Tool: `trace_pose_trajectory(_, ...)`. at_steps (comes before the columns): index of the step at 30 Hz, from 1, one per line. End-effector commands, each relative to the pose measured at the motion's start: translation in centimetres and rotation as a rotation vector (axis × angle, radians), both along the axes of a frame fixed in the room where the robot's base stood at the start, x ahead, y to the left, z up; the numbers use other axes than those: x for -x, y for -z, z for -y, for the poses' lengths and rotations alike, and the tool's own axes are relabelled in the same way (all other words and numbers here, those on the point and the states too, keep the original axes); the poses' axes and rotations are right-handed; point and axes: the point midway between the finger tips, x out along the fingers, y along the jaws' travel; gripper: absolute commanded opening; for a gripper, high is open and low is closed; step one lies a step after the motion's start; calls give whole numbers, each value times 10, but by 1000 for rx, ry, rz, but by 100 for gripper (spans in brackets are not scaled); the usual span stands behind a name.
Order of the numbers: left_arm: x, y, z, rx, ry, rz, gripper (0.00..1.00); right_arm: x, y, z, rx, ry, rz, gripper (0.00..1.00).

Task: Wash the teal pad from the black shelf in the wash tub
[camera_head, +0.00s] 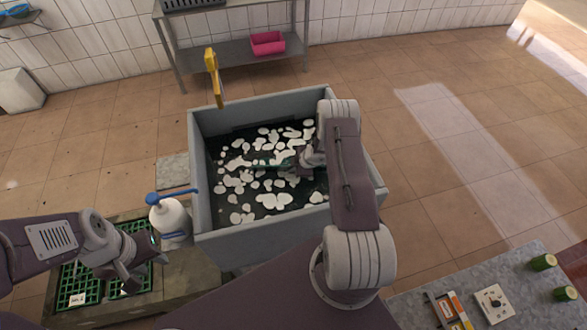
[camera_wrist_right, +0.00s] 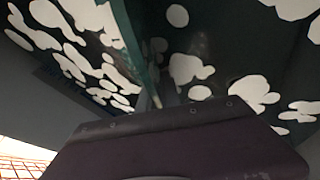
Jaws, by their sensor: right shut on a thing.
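The grey wash tub (camera_head: 203,190) holds dark water with white foam patches. My right gripper (camera_head: 287,162) is down inside the tub, shut on the teal pad (camera_head: 262,167), which lies at the water among the foam. Only a strip of the pad shows, and the fingertips are partly hidden by my wrist. In the right wrist view the teal pad (camera_wrist_right: 136,38) is a narrow upright strip with foam on both sides. My left gripper (camera_head: 143,275) is open and empty over the green crates, left of the tub.
A metal rack (camera_head: 230,50) holds a pink basin (camera_head: 267,43). A grey table (camera_head: 420,312) with small items stands front right.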

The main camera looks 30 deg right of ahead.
Motion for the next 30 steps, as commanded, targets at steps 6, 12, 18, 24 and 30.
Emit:
trace_pose_trajectory(6, 0, -2, 0, 0, 0, 0, 36, 9, 0, 36, 1, 4, 0, 0)
trace_pose_trajectory(12, 0, 1, 0, 0, 0, 0, 36, 15, 1, 58, 0, 2, -1, 0)
trace_pose_trajectory(18, 0, 0, 0, 0, 0, 0, 36, 15, 0, 58, -1, -1, -2, 0)
trace_pose_trajectory(24, 0, 0, 0, 0, 0, 0, 36, 7, 0, 29, -1, -3, -1, 0)
trace_pose_trajectory(30, 0, 3, 0, 0, 0, 0, 36, 1, 1, 0, 0, -2, -2, 0)
